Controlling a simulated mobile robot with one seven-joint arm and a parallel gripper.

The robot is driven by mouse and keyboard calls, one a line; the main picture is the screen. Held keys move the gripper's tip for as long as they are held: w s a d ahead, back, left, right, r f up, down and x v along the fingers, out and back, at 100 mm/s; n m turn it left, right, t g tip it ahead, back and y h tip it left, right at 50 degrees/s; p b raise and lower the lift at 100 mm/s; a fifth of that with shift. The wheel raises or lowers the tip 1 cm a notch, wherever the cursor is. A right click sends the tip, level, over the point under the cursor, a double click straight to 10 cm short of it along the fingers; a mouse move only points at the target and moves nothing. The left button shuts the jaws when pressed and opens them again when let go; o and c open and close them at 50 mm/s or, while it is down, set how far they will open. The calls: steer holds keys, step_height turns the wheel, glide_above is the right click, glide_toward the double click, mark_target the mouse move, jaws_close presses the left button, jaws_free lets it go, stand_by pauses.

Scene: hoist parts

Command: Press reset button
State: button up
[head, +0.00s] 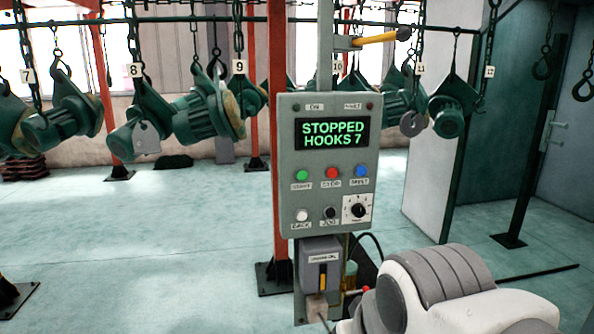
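The blue button (362,171) is at the right end of the upper button row on a grey control panel (289,215). The small label under it is blurred but seems to read RESET. A green button (302,175) and a red button (332,173) sit to its left. The panel's screen (332,134) reads "STOPPED HOOKS 7" in green. My white and grey arm shows at the lower right, below and right of the panel. My gripper's fingers cannot be seen. Nothing covers the blue button.
A white button (302,215), a black button (330,213) and a dial (358,210) form the panel's lower row. A grey switch box (311,252) hangs below. Green motors (205,118) hang on chains behind. Open floor (130,240) lies to the left.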

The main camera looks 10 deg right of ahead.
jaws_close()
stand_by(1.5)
